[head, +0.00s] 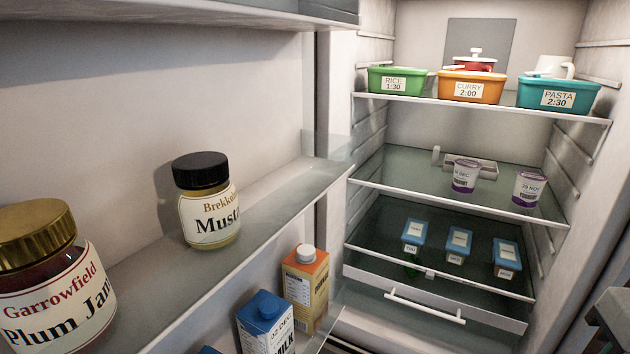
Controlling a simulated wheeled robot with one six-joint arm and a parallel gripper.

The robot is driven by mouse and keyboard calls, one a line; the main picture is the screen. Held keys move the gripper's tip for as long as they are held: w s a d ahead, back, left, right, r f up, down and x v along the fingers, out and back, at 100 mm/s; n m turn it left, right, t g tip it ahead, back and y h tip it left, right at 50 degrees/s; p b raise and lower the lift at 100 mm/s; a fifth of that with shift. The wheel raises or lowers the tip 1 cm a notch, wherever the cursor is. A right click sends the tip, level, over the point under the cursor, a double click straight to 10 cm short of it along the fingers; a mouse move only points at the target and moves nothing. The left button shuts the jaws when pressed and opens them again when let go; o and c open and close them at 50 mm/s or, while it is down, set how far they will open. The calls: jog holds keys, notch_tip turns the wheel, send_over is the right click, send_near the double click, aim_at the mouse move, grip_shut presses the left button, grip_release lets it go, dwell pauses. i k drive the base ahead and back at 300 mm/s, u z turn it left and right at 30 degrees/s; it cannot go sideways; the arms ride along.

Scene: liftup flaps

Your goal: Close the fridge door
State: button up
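The fridge door (110,105) stands open and fills the left of the head view, with its pale inner side and shelves facing me. The fridge body (343,100) is on the right, its inside in full view. The door's handle and outer side are hidden. A dark grey part at the lower right edge looks like part of my arm or gripper (610,322). It is cut off by the frame, in front of the fridge's right side and apart from the door. Its fingers cannot be made out.
The door shelf holds a plum jam jar (52,285) and a mustard jar (206,205). Cartons (304,285) stand on the lower door shelf. Inside are labelled tubs (470,88), cups (466,178), small blue-lidded boxes (459,243) and a drawer handle (425,307).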

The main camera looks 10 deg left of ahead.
aim_at(100, 100)
jog(key=u, duration=1.1)
jog(key=k, duration=0.5)
jog(key=u, duration=1.25)
